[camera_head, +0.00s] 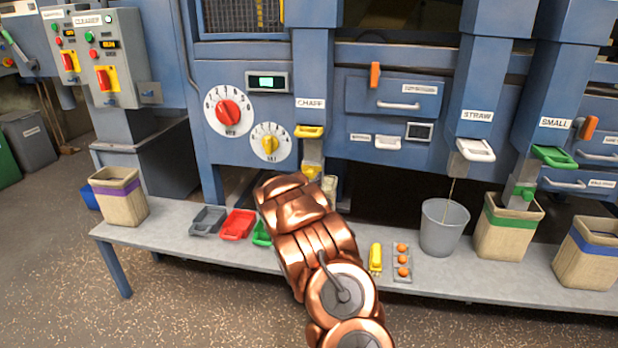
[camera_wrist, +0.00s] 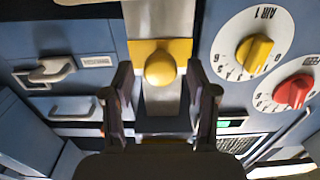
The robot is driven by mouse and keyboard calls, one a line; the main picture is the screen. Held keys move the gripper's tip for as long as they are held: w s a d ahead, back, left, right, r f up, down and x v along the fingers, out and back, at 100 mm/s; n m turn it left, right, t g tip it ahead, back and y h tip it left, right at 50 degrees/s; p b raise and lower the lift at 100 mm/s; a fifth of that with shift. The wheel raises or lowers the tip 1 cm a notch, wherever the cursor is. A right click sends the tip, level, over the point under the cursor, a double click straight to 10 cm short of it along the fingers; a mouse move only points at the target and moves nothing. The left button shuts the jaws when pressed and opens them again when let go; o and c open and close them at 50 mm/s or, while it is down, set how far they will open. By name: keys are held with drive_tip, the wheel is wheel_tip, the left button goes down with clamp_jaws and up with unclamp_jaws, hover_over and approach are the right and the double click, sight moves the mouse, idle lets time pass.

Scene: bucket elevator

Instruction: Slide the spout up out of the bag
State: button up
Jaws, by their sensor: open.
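The chaff spout (camera_head: 312,153) is a grey chute under the CHAFF label, with a yellow slide and knob (camera_head: 311,171) low on it. In the wrist view the yellow plate and round knob (camera_wrist: 160,68) are in front of the grey chute. My gripper (camera_wrist: 160,72) is open, with one finger on each side of the knob; I cannot tell whether they touch it. The bag (camera_head: 330,186) below the spout shows only as a small beige part behind my arm. My arm hides the rest of the bag and my fingers in the head view.
A grey bench (camera_head: 185,243) carries trays, a yellow item (camera_head: 375,257), a grey bucket (camera_head: 445,228) and other bags (camera_head: 509,226). A yellow gate handle (camera_head: 309,131) juts out above the slide. Dials (camera_head: 229,111) are on the left panel.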

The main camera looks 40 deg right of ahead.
drive_tip(key=shift+w+d, duration=0.15)
drive_tip(key=shift+d, duration=0.05)
clamp_jaws()
idle(0.6)
drive_tip(key=shift+r, duration=0.1)
